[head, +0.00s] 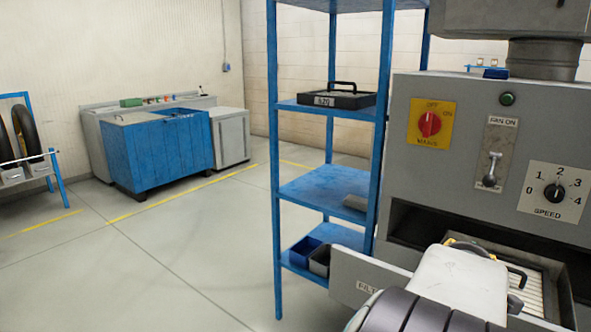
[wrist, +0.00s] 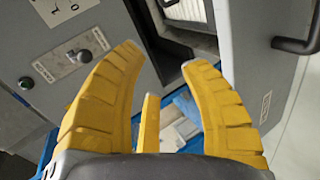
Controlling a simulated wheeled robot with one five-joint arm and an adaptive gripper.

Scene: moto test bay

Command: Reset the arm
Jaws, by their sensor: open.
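My gripper (wrist: 162,62) shows in the wrist view with its yellow fingers spread apart and nothing between them. In the head view my arm comes in at the lower right, and only a little yellow of the gripper shows past it, in front of the grey machine cabinet (head: 447,172). The cabinet also fills the left of the wrist view, with a black knob (wrist: 84,57). A drawer (head: 345,288) with a partly hidden label stands out from the cabinet, close beside my arm. A white pleated filter (head: 533,290) shows behind my arm.
A blue shelf rack (head: 328,187) stands just left of the cabinet, holding a black case (head: 345,100) and bins (head: 304,250). The cabinet front has a red mains switch (head: 429,124), fan lever and speed dial (head: 553,192). The floor at left is clear before a blue bench (head: 158,153).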

